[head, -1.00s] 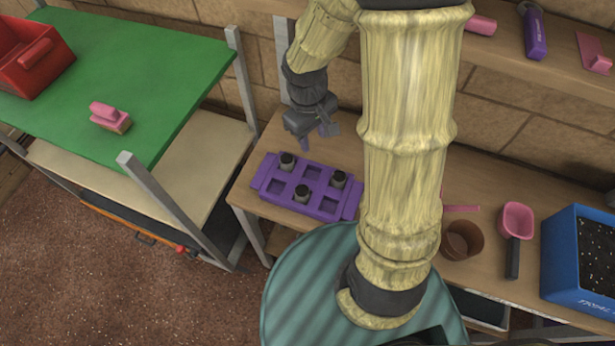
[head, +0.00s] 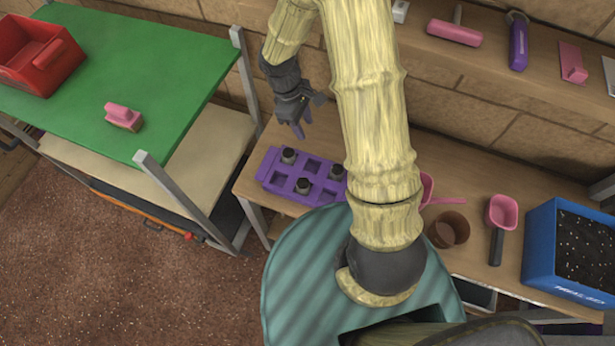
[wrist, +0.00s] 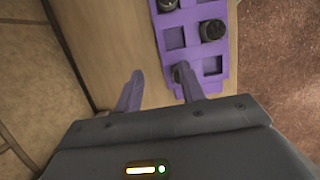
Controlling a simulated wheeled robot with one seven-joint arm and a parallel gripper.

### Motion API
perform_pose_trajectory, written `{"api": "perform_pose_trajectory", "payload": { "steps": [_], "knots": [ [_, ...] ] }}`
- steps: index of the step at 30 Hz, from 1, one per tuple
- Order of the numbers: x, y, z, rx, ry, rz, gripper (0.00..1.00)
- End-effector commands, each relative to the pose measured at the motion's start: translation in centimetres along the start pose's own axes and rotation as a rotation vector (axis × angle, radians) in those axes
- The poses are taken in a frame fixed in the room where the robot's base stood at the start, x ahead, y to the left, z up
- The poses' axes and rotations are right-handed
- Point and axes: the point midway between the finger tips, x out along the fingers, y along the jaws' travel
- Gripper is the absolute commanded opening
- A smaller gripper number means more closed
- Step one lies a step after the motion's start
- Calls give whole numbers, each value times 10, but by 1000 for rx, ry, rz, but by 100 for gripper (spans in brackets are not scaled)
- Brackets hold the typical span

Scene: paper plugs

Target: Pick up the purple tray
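The purple tray (head: 281,186) lies on the wooden workbench near its left end, with square pockets. Several small dark-topped plugs (head: 303,186) stand in some of its pockets. My gripper (head: 300,130) hangs above and behind the tray, pointing down, and does not touch it. In the wrist view my gripper (wrist: 157,92) has its two purple fingers apart with nothing between them. The tray (wrist: 193,12) shows there at the upper right, partly hidden behind the right finger.
A green table (head: 125,65) on the left holds a red crate (head: 62,68) and a pink-handled block (head: 123,117). A brown pot (head: 450,230), pink scoop (head: 502,212) and blue soil box (head: 541,242) stand right on the bench. A wall shelf (head: 480,65) holds tools.

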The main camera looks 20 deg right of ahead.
Motion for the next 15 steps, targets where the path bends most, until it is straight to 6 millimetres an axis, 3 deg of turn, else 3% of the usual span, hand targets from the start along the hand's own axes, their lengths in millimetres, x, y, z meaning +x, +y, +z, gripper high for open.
{"api": "perform_pose_trajectory", "payload": {
  "steps": [15],
  "knots": [
    [86,-1,0,-2,-2,-1,40]
  ]
}}
